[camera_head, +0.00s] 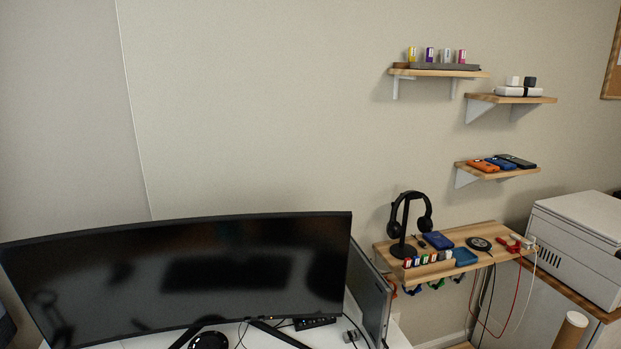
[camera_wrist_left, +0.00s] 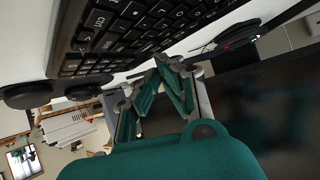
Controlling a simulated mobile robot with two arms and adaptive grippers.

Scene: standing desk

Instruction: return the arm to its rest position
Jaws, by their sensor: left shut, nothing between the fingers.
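My left gripper (camera_wrist_left: 162,78) shows in the left wrist view, with its teal finger pads shut and nothing between them. Its teal body fills the bottom of that view. A black keyboard (camera_wrist_left: 130,32) lies close by at the top of the wrist view. The gripper looks apart from it, but the exact gap is hard to tell. Neither of my arms shows in the head view, and my right gripper is not in view.
A wide curved monitor (camera_head: 190,275) stands on the white desk (camera_head: 398,338). A wooden shelf (camera_head: 470,235) right of it holds a headphone stand (camera_head: 405,225) and small devices. Three small shelves hang above. A white box-shaped machine (camera_head: 580,240) stands far right.

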